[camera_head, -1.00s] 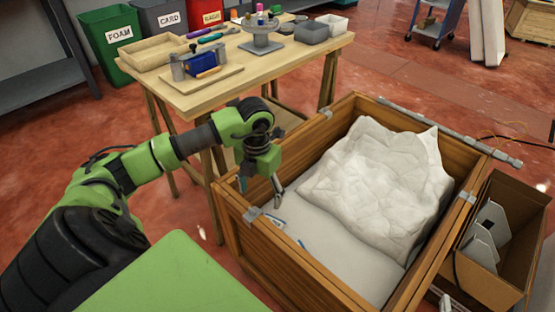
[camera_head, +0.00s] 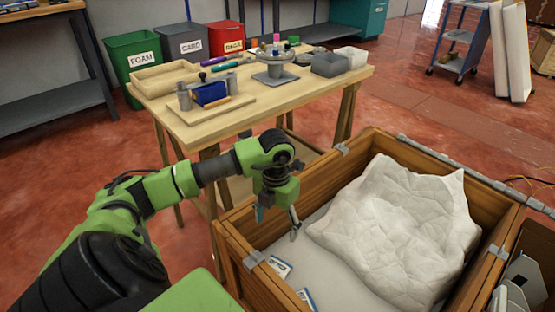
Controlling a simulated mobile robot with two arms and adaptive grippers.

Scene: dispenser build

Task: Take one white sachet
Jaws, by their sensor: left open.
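Two small white sachets with blue marks lie on the pale floor of the wooden crate (camera_head: 232,243). One sachet (camera_head: 280,266) is near the crate's left corner. The other sachet (camera_head: 308,299) is lower, partly cut off by the crate's near wall. My left gripper (camera_head: 277,216) hangs open and empty over the crate's left end, pointing down, above and behind the first sachet. A large crumpled white sheet or bag (camera_head: 400,225) fills the right part of the crate and may hide things under it. My right gripper is out of view.
A wooden table (camera_head: 300,92) behind the crate holds a tray, a blue fixture, a round stand and grey and white bins. A cardboard box (camera_head: 530,250) stands right of the crate. Green, grey and red bins (camera_head: 132,62) line the back.

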